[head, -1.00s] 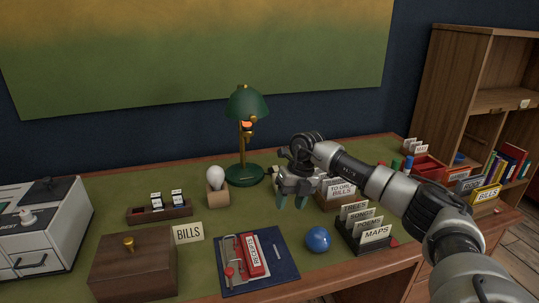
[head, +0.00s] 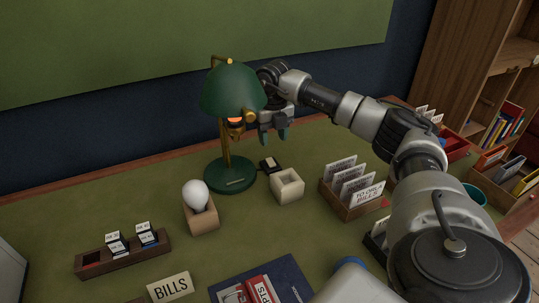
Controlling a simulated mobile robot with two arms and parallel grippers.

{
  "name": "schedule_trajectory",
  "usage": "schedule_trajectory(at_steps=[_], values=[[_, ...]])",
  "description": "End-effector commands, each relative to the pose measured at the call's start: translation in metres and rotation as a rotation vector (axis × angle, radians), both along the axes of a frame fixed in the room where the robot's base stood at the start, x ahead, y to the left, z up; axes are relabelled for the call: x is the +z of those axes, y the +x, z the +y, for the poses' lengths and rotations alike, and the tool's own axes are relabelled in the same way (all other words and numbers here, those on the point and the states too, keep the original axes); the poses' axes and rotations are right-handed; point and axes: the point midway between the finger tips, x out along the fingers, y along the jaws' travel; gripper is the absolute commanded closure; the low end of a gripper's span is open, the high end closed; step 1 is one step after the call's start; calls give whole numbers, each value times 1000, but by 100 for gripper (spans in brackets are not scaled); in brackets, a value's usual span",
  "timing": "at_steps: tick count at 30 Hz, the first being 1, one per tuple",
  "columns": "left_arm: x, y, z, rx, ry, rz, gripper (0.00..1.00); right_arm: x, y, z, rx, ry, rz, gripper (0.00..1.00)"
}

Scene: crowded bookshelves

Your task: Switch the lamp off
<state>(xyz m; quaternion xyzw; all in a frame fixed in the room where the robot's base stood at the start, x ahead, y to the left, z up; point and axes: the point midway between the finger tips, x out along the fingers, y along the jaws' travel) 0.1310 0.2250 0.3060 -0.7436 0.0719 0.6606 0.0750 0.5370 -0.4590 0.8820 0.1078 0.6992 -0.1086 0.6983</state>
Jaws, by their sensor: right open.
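The green desk lamp (head: 231,90) stands upright on the desk on a brass stem and round green base. An orange glow shows under its shade. My right gripper (head: 269,134) is open and empty, fingers pointing down, just right of the lamp's shade and stem in the picture. I cannot tell whether it touches the lamp. A small dark block with a pale top (head: 269,164) sits on the desk right of the lamp base, below the gripper; it may be a switch. My left gripper is not in view.
A small cream open box (head: 287,186) stands right of the base. A white bulb (head: 195,195) sits in a wooden holder in front. A card tray (head: 349,205) is at right; a BILLS sign (head: 170,287) and a dark blue folder (head: 291,274) lie nearer.

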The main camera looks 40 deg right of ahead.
Motion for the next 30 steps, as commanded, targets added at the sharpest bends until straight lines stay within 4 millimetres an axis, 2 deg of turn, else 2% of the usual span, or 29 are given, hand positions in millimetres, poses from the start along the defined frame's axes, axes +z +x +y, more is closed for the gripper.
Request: schedule_trajectory(at_steps=[3,9,15,26,30], values=[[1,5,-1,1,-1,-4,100,-25,-1,0,0,-1,4,51],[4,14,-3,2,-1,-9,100,-62,-1,0,0,0,4,51],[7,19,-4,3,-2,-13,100,-85,-1,0,-1,2,2,51],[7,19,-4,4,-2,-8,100,-91,0,0,0,1,0,51],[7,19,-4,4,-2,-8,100,-90,0,0,0,1,0,69]])
